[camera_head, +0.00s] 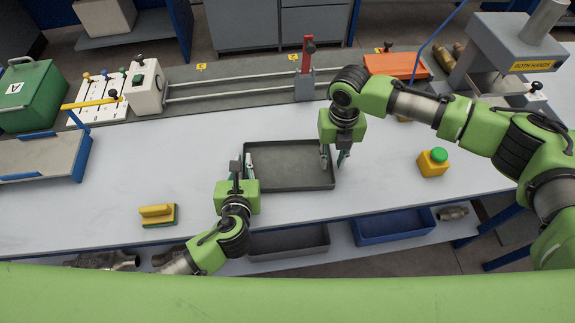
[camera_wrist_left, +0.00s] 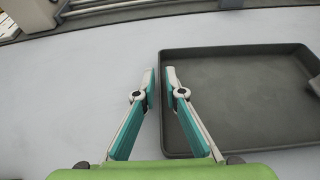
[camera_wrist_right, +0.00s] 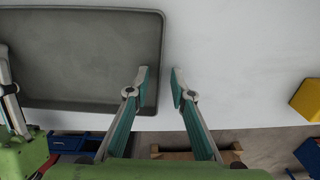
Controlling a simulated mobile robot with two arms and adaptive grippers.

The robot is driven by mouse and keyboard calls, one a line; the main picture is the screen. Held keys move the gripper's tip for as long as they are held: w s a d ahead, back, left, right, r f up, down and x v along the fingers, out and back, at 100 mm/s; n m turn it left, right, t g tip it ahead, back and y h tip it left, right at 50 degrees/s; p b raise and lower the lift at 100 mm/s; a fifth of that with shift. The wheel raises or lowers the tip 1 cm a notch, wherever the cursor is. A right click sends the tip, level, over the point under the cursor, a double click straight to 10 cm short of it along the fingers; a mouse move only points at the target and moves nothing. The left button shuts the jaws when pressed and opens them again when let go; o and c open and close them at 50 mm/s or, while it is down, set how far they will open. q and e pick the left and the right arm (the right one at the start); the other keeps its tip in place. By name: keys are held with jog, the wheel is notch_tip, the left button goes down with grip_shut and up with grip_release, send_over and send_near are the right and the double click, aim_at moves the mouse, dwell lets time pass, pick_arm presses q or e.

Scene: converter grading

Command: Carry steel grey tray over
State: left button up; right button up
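The steel grey tray (camera_head: 290,184) lies flat on the pale worktop, empty, between my two grippers. My left gripper (camera_head: 243,168) is at its left edge. In the left wrist view my left fingertips (camera_wrist_left: 161,82) stand either side of the tray's left rim (camera_wrist_left: 163,57), with a narrow gap showing between them. My right gripper (camera_head: 334,158) is at the tray's right edge. In the right wrist view my right fingertips (camera_wrist_right: 160,82) straddle the right rim (camera_wrist_right: 163,40), one inside and one outside, with a wider gap. Neither gripper visibly presses the rim.
A yellow block with a green button (camera_head: 433,162) stands to the right, and a yellow sponge-like block (camera_head: 158,215) lies front left. Rails and a red upright lever (camera_head: 306,55) line the back. A blue bin (camera_head: 393,226) sits below the front edge.

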pick_arm(q)
jog(key=shift+w, duration=0.25)
pick_arm(e)
jog(key=shift+f, duration=0.3)
pick_arm(q)
grip_shut()
pick_arm(e)
grip_shut()
jog(key=shift+r, duration=0.1)
